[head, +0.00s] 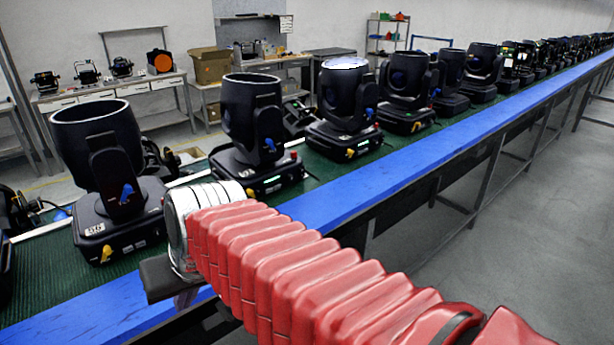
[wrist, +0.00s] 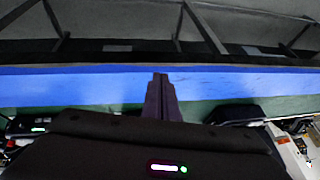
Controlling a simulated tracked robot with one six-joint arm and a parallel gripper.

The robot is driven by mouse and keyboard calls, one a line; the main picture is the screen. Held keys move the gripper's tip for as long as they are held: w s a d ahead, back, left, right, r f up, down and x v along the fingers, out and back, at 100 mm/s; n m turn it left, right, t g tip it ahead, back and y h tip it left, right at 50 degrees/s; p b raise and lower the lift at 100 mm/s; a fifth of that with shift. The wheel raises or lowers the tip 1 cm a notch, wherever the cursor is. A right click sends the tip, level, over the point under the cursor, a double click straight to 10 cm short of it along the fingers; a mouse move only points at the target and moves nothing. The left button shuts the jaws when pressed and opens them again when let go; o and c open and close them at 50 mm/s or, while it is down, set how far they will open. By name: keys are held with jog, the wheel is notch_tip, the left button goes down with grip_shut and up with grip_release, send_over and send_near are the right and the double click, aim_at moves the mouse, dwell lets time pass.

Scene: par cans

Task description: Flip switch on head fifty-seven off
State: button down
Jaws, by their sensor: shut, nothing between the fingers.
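A black moving-head light (head: 85,140) with a label (head: 95,229) that seems to read 56 stands on the green belt at the left in the head view. The head beside it on the right (head: 250,105) fits fifty-seven by its place, but I cannot read its label. It has a green light (head: 273,180) low in front and a small red part (head: 293,154) at its right side, which may be its switch. My gripper (wrist: 160,76) is shut and empty in the wrist view, its fingertips over the blue rail.
A blue rail (head: 400,180) edges the green belt (head: 325,168); more heads, such as this one (head: 345,100), continue along it. Free floor (head: 520,200) lies right. A broad dark shape with a lit strip (wrist: 166,168) fills the wrist view's bottom; I cannot tell what it is.

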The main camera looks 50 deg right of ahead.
jog(key=w+d+r+m+t, duration=0.1)
jog(key=w+d+m, duration=0.4)
jog(key=d, duration=0.6)
jog(key=w+d+r+m+t, duration=0.1)
jog(key=w+d+m, duration=0.4)
jog(key=d, duration=0.6)
jog(key=s+d+f+m+t+h, duration=0.1)
jog(key=s+d+m, duration=0.1)
jog(key=d, duration=1.3)
jog(key=s+d+f+m+t+h, duration=0.2)
jog(key=d+m, duration=0.3)
jog(key=d, duration=1)
jog(key=shift+s+d+f, duration=0.2)
jog(key=shift+s+d, duration=0.15)
jog(key=shift+s, duration=0.45)
jog(key=shift+w, duration=0.1)
send_near(301, 177)
jog(key=x, duration=0.4)
jog(key=shift+f, duration=0.6)
jog(key=shift+w+d, duration=0.3)
jog(key=shift+w, duration=0.4)
jog(key=shift+f, duration=0.1)
